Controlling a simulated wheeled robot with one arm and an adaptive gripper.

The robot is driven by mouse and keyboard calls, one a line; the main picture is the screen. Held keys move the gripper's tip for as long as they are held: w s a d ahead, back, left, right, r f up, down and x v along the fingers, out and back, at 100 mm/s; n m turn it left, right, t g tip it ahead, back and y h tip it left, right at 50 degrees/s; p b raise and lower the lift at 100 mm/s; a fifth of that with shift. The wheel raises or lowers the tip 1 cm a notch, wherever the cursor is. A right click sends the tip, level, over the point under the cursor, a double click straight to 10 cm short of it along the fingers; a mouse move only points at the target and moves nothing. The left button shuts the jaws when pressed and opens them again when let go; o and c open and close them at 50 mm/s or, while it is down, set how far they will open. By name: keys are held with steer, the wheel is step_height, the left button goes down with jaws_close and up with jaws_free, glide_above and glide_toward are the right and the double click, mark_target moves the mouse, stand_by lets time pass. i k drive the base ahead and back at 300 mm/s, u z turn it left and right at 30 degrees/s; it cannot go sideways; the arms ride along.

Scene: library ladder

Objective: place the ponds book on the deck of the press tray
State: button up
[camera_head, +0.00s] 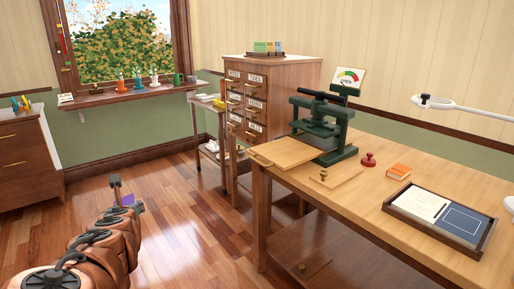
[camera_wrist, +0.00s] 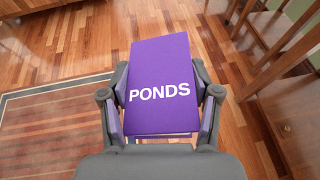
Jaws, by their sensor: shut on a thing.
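The ponds book (camera_wrist: 160,75) is purple with white letters reading PONDS. In the wrist view my gripper (camera_wrist: 161,100) is shut on it, one finger on each side, and holds it above the wooden floor. In the head view only a small purple part of the book (camera_head: 127,199) shows beside my gripper (camera_head: 118,192), at the lower left, well left of the table. The green press (camera_head: 335,135) stands on the table at its far left end. Its press tray (camera_head: 285,152), a flat light wooden board, sticks out to the left of the press; its deck looks bare.
A card cabinet (camera_head: 285,75) and a small cart (camera_head: 211,150) stand behind. Floor between my arm and the table is clear.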

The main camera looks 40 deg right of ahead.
mark_target(289, 149)
steer(key=i, duration=0.85)
steer(key=z, duration=0.3)
